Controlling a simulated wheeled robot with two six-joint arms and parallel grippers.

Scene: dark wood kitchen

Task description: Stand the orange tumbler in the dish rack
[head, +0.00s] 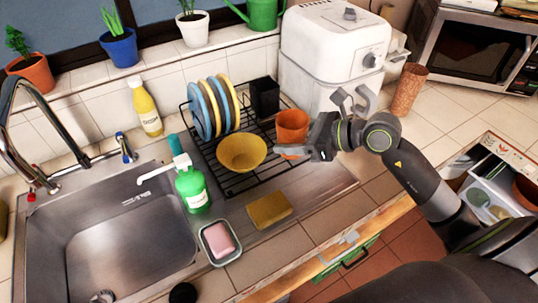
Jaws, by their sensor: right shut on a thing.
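The orange tumbler (292,122) is upright at the right end of the black wire dish rack (240,183), its open mouth facing up. My right gripper (292,149) reaches in from the right and is shut on the tumbler low on its near side. The gripper hides part of the tumbler's base, so I cannot tell whether the base rests on the wires. My left gripper is not in view.
The rack also holds blue and yellow plates (212,107), a yellow bowl (241,152) and a black holder (265,96). A green soap bottle (192,190) and a sponge (269,209) are in front. A white air fryer (335,55) and a brown speckled cup (408,89) stand behind.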

